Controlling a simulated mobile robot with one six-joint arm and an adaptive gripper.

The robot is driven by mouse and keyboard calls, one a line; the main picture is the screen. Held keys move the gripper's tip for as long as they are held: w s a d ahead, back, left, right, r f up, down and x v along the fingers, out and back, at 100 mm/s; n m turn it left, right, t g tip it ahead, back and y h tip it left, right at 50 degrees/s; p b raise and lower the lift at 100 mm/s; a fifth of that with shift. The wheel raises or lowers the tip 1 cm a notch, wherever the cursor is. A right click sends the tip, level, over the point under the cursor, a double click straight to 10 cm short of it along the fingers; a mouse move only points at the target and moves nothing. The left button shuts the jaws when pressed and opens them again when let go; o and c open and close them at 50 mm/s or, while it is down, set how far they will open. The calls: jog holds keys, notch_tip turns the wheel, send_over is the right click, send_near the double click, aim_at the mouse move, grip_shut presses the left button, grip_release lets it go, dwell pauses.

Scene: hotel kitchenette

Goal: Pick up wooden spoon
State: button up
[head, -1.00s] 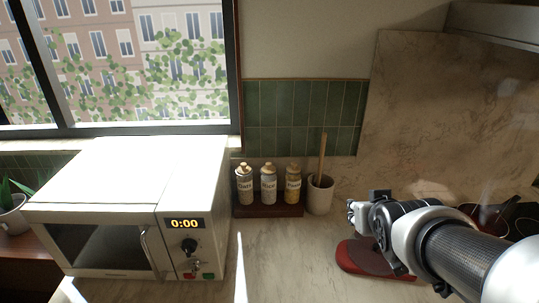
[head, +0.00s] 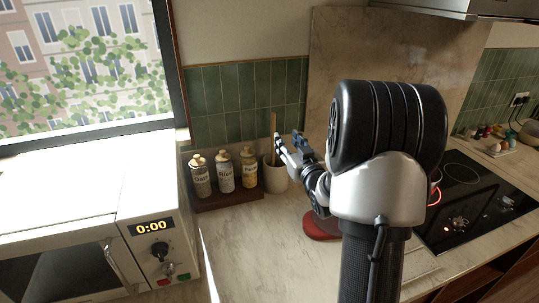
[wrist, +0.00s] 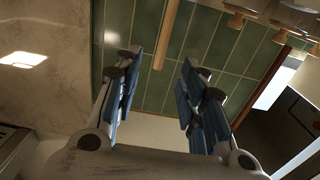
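The wooden spoon (head: 273,124) stands upright in a white crock (head: 275,178) by the tiled wall in the head view. Only its handle shows; the lower part is hidden inside the crock. My gripper (head: 286,143) is close to the handle, just to its right in the picture. In the wrist view my gripper (wrist: 160,62) is open, with its blue-padded fingers spread. The spoon handle (wrist: 168,30) shows between the fingertips there, its free end reaching into the gap. I cannot see contact with either finger.
Three labelled bottles (head: 225,172) stand on a dark wooden tray (head: 229,196) left of the crock. A white microwave (head: 85,215) is at the left. A red object (head: 318,226) lies partly under my arm. A black cooktop (head: 470,205) is at the right. The front middle counter (head: 260,255) is clear.

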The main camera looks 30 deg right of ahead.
aim_at(274, 124)
jog(key=x, duration=0.6)
jog(key=shift+w+b, duration=0.25)
jog(key=shift+b, duration=0.15)
jog(key=shift+r+b+x, duration=0.15)
jog(key=shift+b+x, duration=0.15)
jog(key=shift+x, duration=1.2)
jog(key=shift+r+b+x, duration=0.15)
jog(key=shift+b+x, duration=0.1)
jog(key=shift+x, duration=1.2)
jog(key=shift+a, duration=0.15)
jog(key=shift+c, duration=0.3)
grip_shut()
